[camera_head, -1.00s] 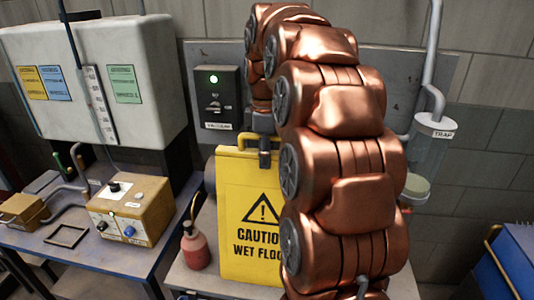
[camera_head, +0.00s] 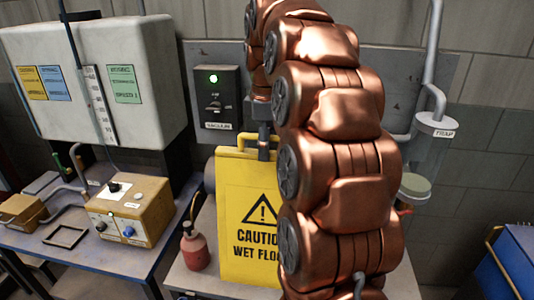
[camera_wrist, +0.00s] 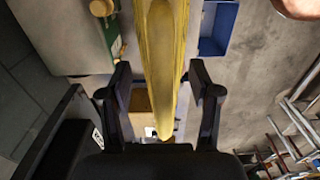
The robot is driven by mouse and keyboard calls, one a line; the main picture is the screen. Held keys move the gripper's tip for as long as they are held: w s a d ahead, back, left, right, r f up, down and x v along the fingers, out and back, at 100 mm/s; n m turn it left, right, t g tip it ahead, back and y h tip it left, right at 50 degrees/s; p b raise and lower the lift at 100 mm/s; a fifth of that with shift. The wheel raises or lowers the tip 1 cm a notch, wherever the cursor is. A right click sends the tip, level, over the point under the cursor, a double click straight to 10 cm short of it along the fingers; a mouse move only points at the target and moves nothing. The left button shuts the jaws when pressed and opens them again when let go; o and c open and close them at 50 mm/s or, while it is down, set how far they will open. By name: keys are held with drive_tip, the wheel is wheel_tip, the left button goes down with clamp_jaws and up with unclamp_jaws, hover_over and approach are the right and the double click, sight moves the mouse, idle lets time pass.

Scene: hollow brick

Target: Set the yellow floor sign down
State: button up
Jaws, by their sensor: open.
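The yellow floor sign (camera_head: 236,208) stands upright on the grey bench (camera_head: 213,280), with its warning text facing the head camera. Its right part is hidden behind my arm. My gripper (camera_head: 263,152) is at the handle on the sign's top edge. In the wrist view the sign (camera_wrist: 162,50) shows as a narrow yellow strip between the two spread fingers of my gripper (camera_wrist: 159,82). A gap shows on each side of it, so the fingers do not hold it.
A red bottle (camera_head: 195,248) stands close to the sign's left. A vacuum switch box (camera_head: 216,97) is on the panel behind. A blue table with a tan control box (camera_head: 132,211) is at left. A trap vessel (camera_head: 435,126) is at right.

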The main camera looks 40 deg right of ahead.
wheel_tip(320, 180, up, 2)
wheel_tip(320, 180, up, 8)
drive_tip(key=p, duration=0.5)
drive_tip(key=shift+f+p, duration=0.2)
drive_tip(key=shift+p, duration=0.2)
